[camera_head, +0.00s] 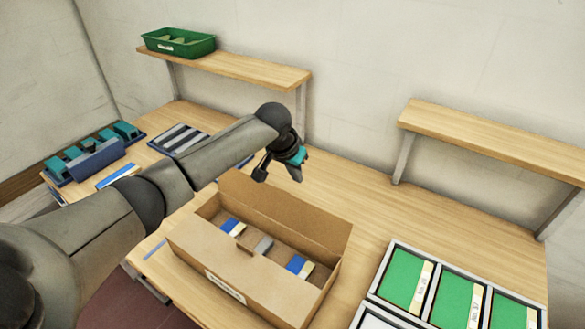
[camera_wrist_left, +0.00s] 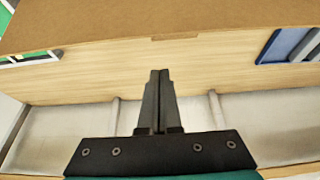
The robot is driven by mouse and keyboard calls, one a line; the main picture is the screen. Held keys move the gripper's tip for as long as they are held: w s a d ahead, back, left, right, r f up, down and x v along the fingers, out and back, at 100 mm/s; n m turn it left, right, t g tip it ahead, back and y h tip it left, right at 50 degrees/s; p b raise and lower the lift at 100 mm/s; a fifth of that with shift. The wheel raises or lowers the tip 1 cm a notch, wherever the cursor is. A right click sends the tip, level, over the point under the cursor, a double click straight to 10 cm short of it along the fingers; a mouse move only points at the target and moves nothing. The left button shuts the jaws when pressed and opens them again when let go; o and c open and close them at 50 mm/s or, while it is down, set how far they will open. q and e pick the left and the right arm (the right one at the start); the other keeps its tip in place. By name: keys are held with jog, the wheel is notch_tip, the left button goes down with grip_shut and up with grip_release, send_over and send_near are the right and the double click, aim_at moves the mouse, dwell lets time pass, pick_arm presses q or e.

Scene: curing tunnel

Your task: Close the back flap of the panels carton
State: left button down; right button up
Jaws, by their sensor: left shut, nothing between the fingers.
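The panels carton (camera_head: 205,271) is an open brown cardboard box with a label on its front. Its back flap (camera_head: 285,213) stands up along the far side. Blue-and-white pieces and a grey piece show inside. In the left wrist view the flap's brown face (camera_wrist_left: 160,18) fills the top, with a small notch in its edge. My left gripper (camera_head: 298,178) is behind and above the flap, fingers pointing down. The wrist view shows its fingers (camera_wrist_left: 160,75) closed together and empty, below the flap edge in the picture. I cannot tell whether they touch it. My right gripper is out of view.
A white-framed tray with green panels (camera_head: 458,300) lies right of the carton. A striped grey tray (camera_head: 180,139) and a blue rack with teal pieces (camera_head: 95,150) are at left. A raised shelf (camera_head: 225,65) holds a green bin (camera_head: 178,42). Bare tabletop lies behind the carton.

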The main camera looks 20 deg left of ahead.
aim_at(278, 203)
pick_arm(q)
jog(key=shift+s+a+f+p, duration=0.1)
jog(key=shift+s+f+p, duration=0.3)
jog(key=shift+s, duration=0.3)
jog(key=shift+s+a+f+p, duration=0.1)
jog(key=shift+s+f+p, duration=0.15)
jog(key=shift+s+f, duration=0.35)
